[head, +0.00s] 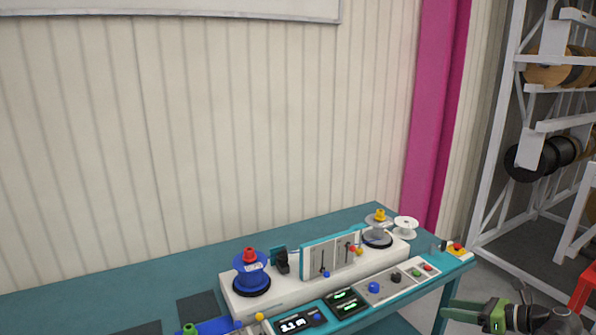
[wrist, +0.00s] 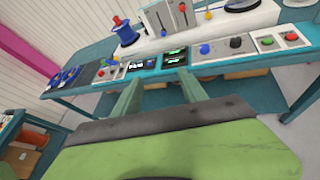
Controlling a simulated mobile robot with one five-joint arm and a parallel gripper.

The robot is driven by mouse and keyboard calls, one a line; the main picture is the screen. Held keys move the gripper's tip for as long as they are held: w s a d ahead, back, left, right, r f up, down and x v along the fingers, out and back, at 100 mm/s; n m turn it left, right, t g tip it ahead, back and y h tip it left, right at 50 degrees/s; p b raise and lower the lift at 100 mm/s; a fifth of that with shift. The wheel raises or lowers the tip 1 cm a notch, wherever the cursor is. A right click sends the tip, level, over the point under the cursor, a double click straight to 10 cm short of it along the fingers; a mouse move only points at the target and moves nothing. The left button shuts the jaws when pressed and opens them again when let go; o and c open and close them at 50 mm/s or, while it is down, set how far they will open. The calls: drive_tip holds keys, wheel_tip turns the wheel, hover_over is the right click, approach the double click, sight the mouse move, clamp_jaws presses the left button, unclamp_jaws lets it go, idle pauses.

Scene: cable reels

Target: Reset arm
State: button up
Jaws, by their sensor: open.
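My gripper (head: 460,311) shows at the bottom right of the head view, beside the right end of the teal table. Its two green fingers point left. In the wrist view my gripper (wrist: 160,92) is open, with its fingers apart and nothing between them. The fingertips point toward the front edge of the console, apart from the reels. My green arm runs off to the right in the head view; the rest of it is out of frame.
The teal table (head: 150,272) holds a blue reel (head: 251,271), a grey reel (head: 377,230), a white spool (head: 405,225) and a control panel with displays (head: 342,301). Racks (head: 497,150) with cable reels stand at right. A pink column (head: 433,120) rises behind the table.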

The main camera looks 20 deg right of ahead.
drive_tip(key=w+a+f+n+g+y, duration=0.1)
drive_tip(key=w+a+n+g+y, duration=0.15)
drive_tip(key=w+a, duration=0.65)
drive_tip(key=w+a+f+n+g+y, duration=0.1)
drive_tip(key=w+a+f+n+g, duration=0.3)
drive_tip(key=a, duration=0.9)
drive_tip(key=w+a+r+n+g+y, duration=0.1)
drive_tip(key=w+a+n, duration=0.1)
drive_tip(key=w+a, duration=0.65)
drive_tip(key=s+a+f+n+g+h, duration=0.1)
drive_tip(key=a+f+n+g+h, duration=0.15)
drive_tip(key=a+n, duration=0.4)
drive_tip(key=s+a+f+n+g+h, duration=0.1)
drive_tip(key=s+a+f+n, duration=0.2)
drive_tip(key=a, duration=0.7)
drive_tip(key=a+f+n+g+h, duration=0.2)
drive_tip(key=a+f+n, duration=0.25)
drive_tip(key=a, duration=0.35)
drive_tip(key=d+n+h, duration=0.4)
drive_tip(key=d+n, duration=0.3)
drive_tip(key=n, duration=0.4)
drive_tip(key=shift+w+d+f+t+h, duration=0.2)
drive_tip(key=shift+d+f+t+h, duration=0.15)
drive_tip(key=shift+f, duration=0.1)
